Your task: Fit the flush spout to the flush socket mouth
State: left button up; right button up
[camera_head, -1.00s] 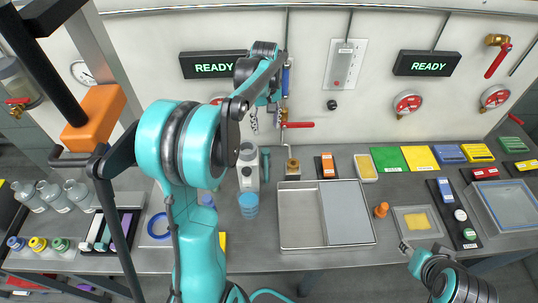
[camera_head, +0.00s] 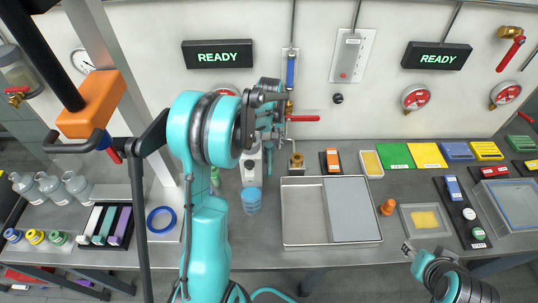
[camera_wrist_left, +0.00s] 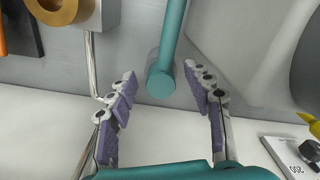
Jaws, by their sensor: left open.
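A teal round rod (camera_wrist_left: 165,70), which I take for the flush spout, shows in the left wrist view with its blunt round end between my fingers. My left gripper (camera_wrist_left: 164,95) is open around that end, with a gap on both sides. In the head view my left gripper (camera_head: 272,128) is over the back of the bench, in front of the wall pipework. A brass fitting (camera_head: 296,161) stands on the bench just right of it, and its ring (camera_wrist_left: 62,6) shows in the wrist view. I cannot tell whether it is the flush socket. My right gripper (camera_head: 409,249) is at the lower right, too small to read.
A white device (camera_head: 251,168) stands close left of the gripper. A red-handled valve (camera_head: 304,118) is on the wall pipe beside it. An orange-fronted box (camera_head: 332,160) and a grey two-part tray (camera_head: 303,238) lie to the right.

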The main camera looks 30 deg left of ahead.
pick_arm(q)
grip_shut()
jog(key=shift+r, duration=0.1)
jog(key=shift+r, duration=0.6)
notch_tip(320, 180, up, 3)
jog(key=shift+f+p, duration=0.15)
jog(key=shift+p, duration=0.45)
jog(key=s+d+r, duration=0.1)
jog(key=d+r, duration=0.1)
jog(key=d, duration=0.1)
jog(key=d+r+p, duration=0.1)
jog(key=d+r, duration=0.1)
jog(key=d, duration=0.2)
jog(key=s+d+r, duration=0.1)
jog(key=d+r, duration=0.1)
jog(key=d, duration=0.2)
jog(key=shift+s+r+p, duration=0.3)
jog(key=shift+s+p, duration=0.05)
jog(key=shift+p, duration=0.05)
jog(key=shift+d, duration=0.15)
jog(key=shift+w+d+f+b, duration=0.25)
jog(key=shift+w+f+b, duration=0.35)
jog(key=shift+w, duration=0.25)
